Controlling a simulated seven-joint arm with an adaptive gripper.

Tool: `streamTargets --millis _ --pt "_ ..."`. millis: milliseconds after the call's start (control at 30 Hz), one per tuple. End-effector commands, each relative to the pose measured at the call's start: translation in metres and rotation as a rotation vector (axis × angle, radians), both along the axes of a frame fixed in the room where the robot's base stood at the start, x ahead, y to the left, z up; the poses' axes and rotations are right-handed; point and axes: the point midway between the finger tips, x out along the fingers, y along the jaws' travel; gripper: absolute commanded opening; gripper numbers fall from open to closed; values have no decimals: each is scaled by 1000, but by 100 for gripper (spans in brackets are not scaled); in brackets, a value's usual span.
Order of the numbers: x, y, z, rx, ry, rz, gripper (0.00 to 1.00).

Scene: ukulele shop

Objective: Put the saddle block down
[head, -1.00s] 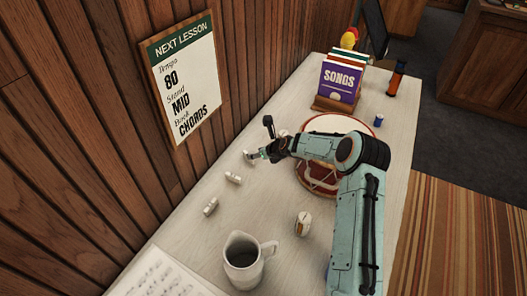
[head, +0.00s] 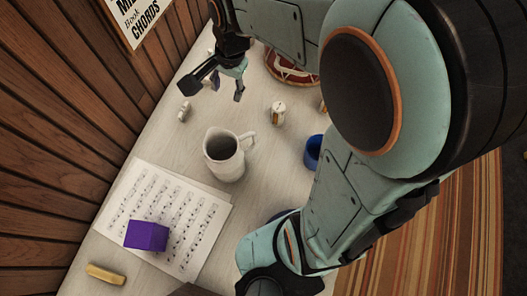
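My gripper (head: 214,92) is at the upper left of the head view, above the pale table. Its two dark fingers are spread apart, with nothing clearly clamped between them. A small dark purple patch (head: 214,79) shows between the fingers; I cannot tell if it is a thing behind them. I cannot say for sure which thing is the saddle block. A small whitish block (head: 184,110) lies on the table below and left of the gripper. A purple block (head: 147,235) sits on the sheet music (head: 196,222). A yellowish block (head: 105,273) lies near the lower left.
A white pitcher (head: 224,158) stands mid-table, below the gripper. A small cream object (head: 278,112), a blue cup (head: 313,151) and a red-rimmed drum (head: 288,68) are to the right. The wooden wall (head: 55,130) bounds the left. My arm hides much of the right side.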

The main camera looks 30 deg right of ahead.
Motion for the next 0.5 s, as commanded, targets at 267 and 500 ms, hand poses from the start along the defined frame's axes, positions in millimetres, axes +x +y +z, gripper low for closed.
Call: streamTargets --millis 267,500 --pt "-149 10 27 -126 81 796 38" --pt "-182 11 25 -117 96 992 38"
